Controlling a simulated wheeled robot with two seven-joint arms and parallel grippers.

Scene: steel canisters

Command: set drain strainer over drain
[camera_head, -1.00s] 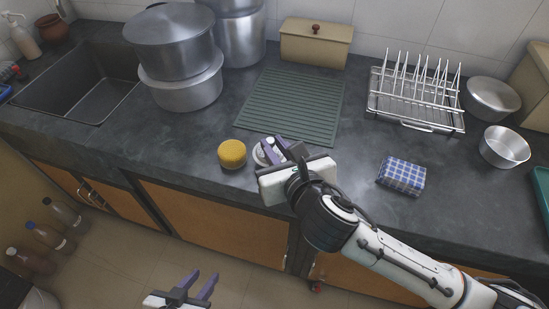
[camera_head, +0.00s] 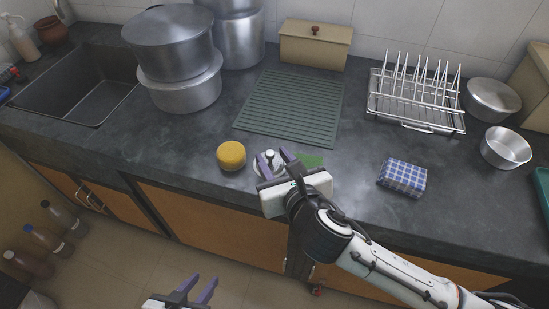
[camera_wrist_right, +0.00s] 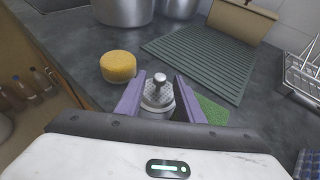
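The drain strainer (camera_head: 269,158) is a small round metal piece with a knob on top, lying on the dark counter right of a yellow sponge. In the right wrist view the strainer (camera_wrist_right: 157,95) sits between the two purple fingers of my right gripper (camera_wrist_right: 160,92), with a gap on each side. My right gripper (camera_head: 273,165) is open around it. My left gripper (camera_head: 197,290) is open and empty, low in front of the cabinets. The sink (camera_head: 78,85) is at the far left; its drain is hidden from view.
The yellow sponge (camera_head: 231,155) is close left of the strainer and a green scouring pad (camera_head: 311,160) close right. Stacked pots (camera_head: 180,92) stand between sink and green drain mat (camera_head: 290,108). A blue checked cloth (camera_head: 403,176) and dish rack (camera_head: 415,100) are at right.

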